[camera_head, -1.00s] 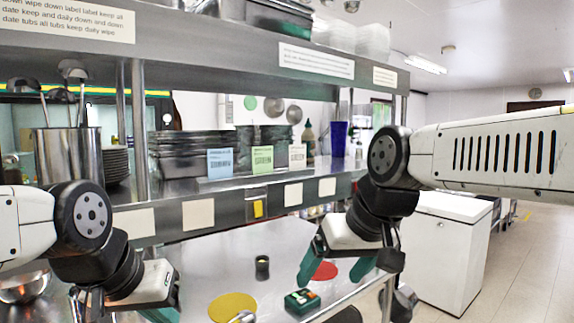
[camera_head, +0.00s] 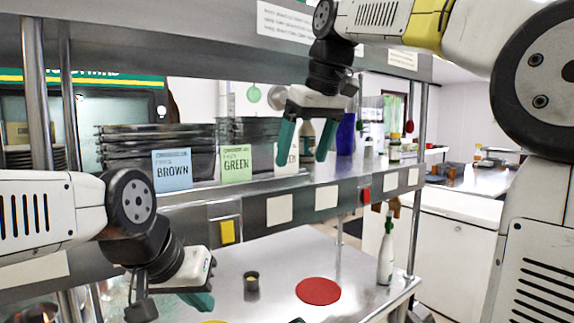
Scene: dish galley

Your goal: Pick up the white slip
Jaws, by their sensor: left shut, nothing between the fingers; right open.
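The white slip (camera_head: 293,153) stands on the upper shelf, to the right of the green slip, and is partly hidden behind my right gripper. Whether the fingers touch the slip I cannot tell. The blue slip (camera_head: 172,172) marked BROWN and the green slip (camera_head: 236,163) marked GREEN stand to its left. My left gripper (camera_head: 203,301) is shut and empty, low over the steel table at left.
Stacked dark trays (camera_head: 150,140) are behind the slips. A blue cup (camera_head: 346,134) and bottles stand right of the white slip. Below, the steel table holds a red disc (camera_head: 318,291), a small dark jar (camera_head: 251,281) and a white bottle (camera_head: 386,252). An overhead shelf runs above.

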